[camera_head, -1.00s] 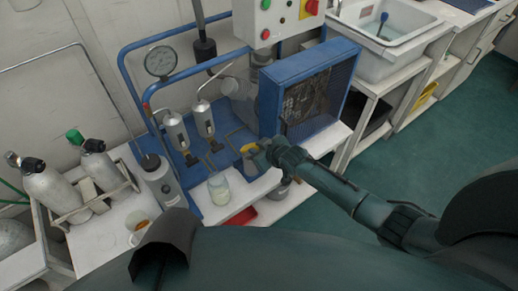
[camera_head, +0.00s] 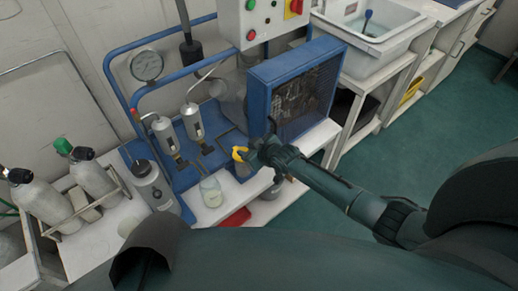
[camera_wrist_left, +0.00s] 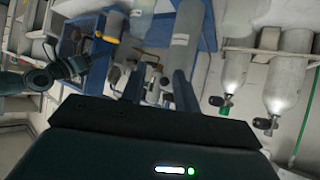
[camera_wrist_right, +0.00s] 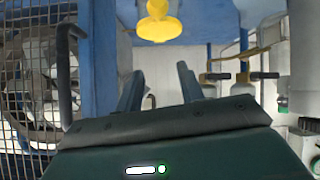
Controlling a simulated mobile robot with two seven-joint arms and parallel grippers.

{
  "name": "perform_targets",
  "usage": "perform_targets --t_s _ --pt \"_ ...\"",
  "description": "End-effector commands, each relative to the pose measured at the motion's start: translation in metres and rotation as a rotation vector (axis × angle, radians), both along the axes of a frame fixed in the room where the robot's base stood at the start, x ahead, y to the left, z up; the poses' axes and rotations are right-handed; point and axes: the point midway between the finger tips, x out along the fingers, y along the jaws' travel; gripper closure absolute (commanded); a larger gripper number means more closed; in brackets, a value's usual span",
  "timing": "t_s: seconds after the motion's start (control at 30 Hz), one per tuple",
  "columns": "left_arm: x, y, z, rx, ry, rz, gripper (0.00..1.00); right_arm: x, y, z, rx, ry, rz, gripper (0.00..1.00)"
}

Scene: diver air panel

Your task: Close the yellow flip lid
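The yellow flip lid (camera_head: 239,154) is on the blue-framed panel, just left of my right gripper (camera_head: 256,153) in the head view. In the right wrist view the lid (camera_wrist_right: 159,27) shows as a rounded yellow piece at the top middle, beyond the fingertips. The fingers of my right gripper (camera_wrist_right: 160,82) are apart with nothing between them. I cannot tell the lid's exact angle. A yellow patch (camera_wrist_left: 106,38) near my right arm also shows in the left wrist view. My left gripper (camera_wrist_left: 160,88) is open and empty, facing a grey cylinder (camera_wrist_left: 186,38).
A blue mesh-sided box (camera_head: 292,90) stands close behind my right gripper. A glass jar (camera_head: 211,192), a grey bottle (camera_head: 152,186) and two metal filters (camera_head: 193,122) are to its left. Gas cylinders (camera_head: 95,180) stand at far left. Green floor (camera_head: 425,140) is clear at right.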

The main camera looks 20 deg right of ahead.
Motion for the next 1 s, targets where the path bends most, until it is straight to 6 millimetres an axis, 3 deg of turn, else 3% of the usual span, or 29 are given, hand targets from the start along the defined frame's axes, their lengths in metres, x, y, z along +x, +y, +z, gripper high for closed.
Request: perform_targets --t_s 0.6,1.0 --pt "-0.003 0.009 0.002 0.013 0.038 0.03 0.69 -0.083 -0.031 0.064 -0.001 -0.002 0.0 0.62" --pt "-0.002 0.008 0.002 0.012 0.039 0.031 0.69 -0.093 -0.034 0.074 0.0 -0.003 0.0 0.62"
